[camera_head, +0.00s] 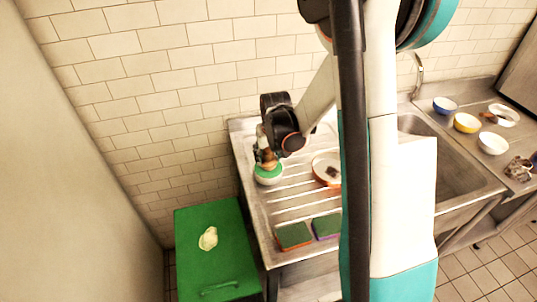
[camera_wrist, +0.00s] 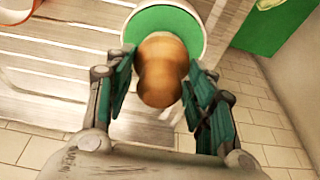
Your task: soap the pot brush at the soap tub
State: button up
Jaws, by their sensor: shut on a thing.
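The pot brush shows as a rounded wooden handle (camera_wrist: 162,72) in the wrist view. My gripper (camera_wrist: 160,66) is shut on it, with one finger on each side. In the head view the brush (camera_head: 267,157) stands roughly upright below my gripper (camera_head: 265,143). The soap tub (camera_head: 268,179) is a small white round tub with green soap inside, on the ribbed steel drainer. The tub (camera_wrist: 203,37) also shows in the wrist view, right behind the brush. The brush head is hidden, and I cannot tell whether it touches the soap.
An orange-rimmed plate (camera_head: 322,163) lies right of the tub. Two sponges (camera_head: 294,236) lie near the drainer's front edge. A green bin (camera_head: 228,255) with a pale lump on top stands at the left. Several bowls (camera_head: 466,123) stand beyond the sink (camera_head: 445,165). The tiled wall is close behind.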

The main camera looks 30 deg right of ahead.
aim_at(269, 150)
jog(key=shift+s+f+b, duration=0.1)
jog(key=shift+f+b, duration=0.45)
jog(key=shift+b, duration=0.1)
dwell(1.8)
jog(key=shift+r, duration=0.15)
jog(key=shift+r+p, duration=2.15)
jog(key=shift+r, duration=1.3)
jog(key=shift+f, duration=0.1)
